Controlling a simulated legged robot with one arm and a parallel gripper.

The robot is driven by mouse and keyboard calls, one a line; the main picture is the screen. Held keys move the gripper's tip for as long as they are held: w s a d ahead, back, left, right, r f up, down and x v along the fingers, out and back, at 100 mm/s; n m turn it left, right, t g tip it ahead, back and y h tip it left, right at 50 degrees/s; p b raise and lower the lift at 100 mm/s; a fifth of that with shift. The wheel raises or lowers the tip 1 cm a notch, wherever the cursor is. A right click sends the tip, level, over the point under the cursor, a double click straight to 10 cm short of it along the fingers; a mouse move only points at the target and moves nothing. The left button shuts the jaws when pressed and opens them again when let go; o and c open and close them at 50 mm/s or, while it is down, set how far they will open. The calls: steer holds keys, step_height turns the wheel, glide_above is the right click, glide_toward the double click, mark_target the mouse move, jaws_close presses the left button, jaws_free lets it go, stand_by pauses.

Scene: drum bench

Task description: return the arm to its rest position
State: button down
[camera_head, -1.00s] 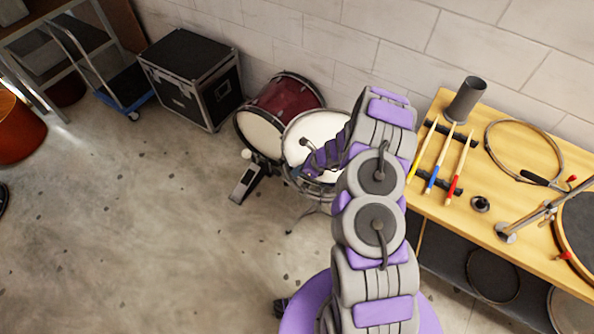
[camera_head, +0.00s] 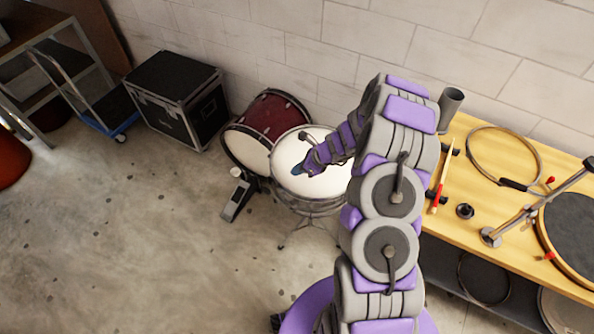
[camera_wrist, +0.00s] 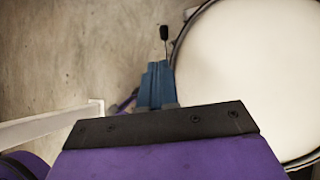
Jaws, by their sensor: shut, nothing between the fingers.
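My gripper (camera_head: 299,170) is shut and empty. In the head view it lies in front of the white head of the snare drum (camera_head: 322,183), at the end of my purple and grey arm. In the wrist view its blue fingers (camera_wrist: 156,85) are together, beside the rim of a round white drumhead (camera_wrist: 255,70). I cannot tell how far above the drum the gripper is.
A wooden bench (camera_head: 462,228) at the right holds a red-gripped drumstick (camera_head: 441,180), a hoop (camera_head: 503,152) and a grey cup (camera_head: 451,104). A red bass drum (camera_head: 262,125) and a black case (camera_head: 178,95) stand by the wall.

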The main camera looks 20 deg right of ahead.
steer(key=shift+d, duration=0.15)
steer(key=s+a+r+n+g+b, duration=0.2)
steer(key=s+a+r+n, duration=0.45)
steer(key=r, duration=0.35)
steer(key=s+a+r+n+g+b, duration=0.1)
steer(key=s+a+r+n+g, duration=0.1)
steer(key=s+a+r+n, duration=0.5)
steer(key=s+d+r+n+h+b, duration=0.1)
steer(key=s+d+r+n+h, duration=0.2)
steer(key=s, duration=1)
steer(key=s+d+r+n+g+h+b, duration=0.1)
steer(key=s+d+r+n, duration=0.4)
steer(key=s, duration=0.7)
steer(key=d+n+h+b, duration=0.1)
steer(key=d+n+h, duration=0.1)
steer(key=n, duration=0.2)
steer(key=shift+s+h, duration=0.35)
steer(key=shift+h, duration=0.05)
